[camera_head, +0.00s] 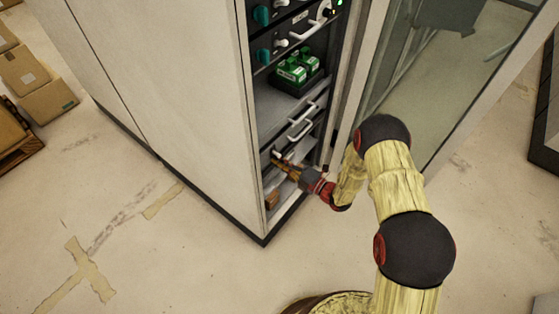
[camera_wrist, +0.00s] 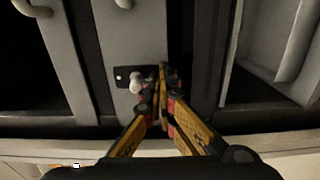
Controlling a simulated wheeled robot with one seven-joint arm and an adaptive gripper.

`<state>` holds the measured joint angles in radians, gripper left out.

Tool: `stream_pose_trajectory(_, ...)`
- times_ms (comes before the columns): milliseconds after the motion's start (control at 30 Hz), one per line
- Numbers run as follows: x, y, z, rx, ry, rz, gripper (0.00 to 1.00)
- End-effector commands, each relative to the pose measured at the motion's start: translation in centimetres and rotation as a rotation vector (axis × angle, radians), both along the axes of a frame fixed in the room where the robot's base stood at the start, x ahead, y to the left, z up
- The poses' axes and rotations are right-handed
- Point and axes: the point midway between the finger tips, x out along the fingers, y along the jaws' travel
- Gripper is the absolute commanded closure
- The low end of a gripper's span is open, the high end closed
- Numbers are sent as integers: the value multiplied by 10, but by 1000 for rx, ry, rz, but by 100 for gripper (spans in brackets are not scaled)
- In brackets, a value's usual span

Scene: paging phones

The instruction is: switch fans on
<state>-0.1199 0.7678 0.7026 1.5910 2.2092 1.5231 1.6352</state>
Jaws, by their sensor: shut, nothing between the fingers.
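A small pale switch knob (camera_wrist: 136,86) on a black plate (camera_wrist: 122,78) sits on a grey panel (camera_wrist: 112,42) in the wrist view. My gripper (camera_wrist: 162,72) is shut and empty, with its fingertips just right of the knob. I cannot tell whether they touch it. In the head view, my gripper (camera_head: 275,156) reaches into the lower part of the open cabinet (camera_head: 195,110). The switch is hidden or too small there. No fan can be made out in either view.
The cabinet's glass door (camera_head: 440,75) stands open at the right, beside my arm. Panels with white handles (camera_head: 301,121) lie above my gripper. A unit with green blocks (camera_head: 298,68) sits higher up. Cardboard boxes (camera_head: 48,102) are at the far left. The floor in front is clear.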

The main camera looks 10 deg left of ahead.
Motion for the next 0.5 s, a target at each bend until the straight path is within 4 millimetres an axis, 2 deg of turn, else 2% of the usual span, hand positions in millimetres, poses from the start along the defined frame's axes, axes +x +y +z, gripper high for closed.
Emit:
stream_pose_trajectory(267, 0, 0, 9, 0, 0, 0, 100)
stream_pose_trajectory(500, 0, 0, 2, 0, 0, 0, 100)
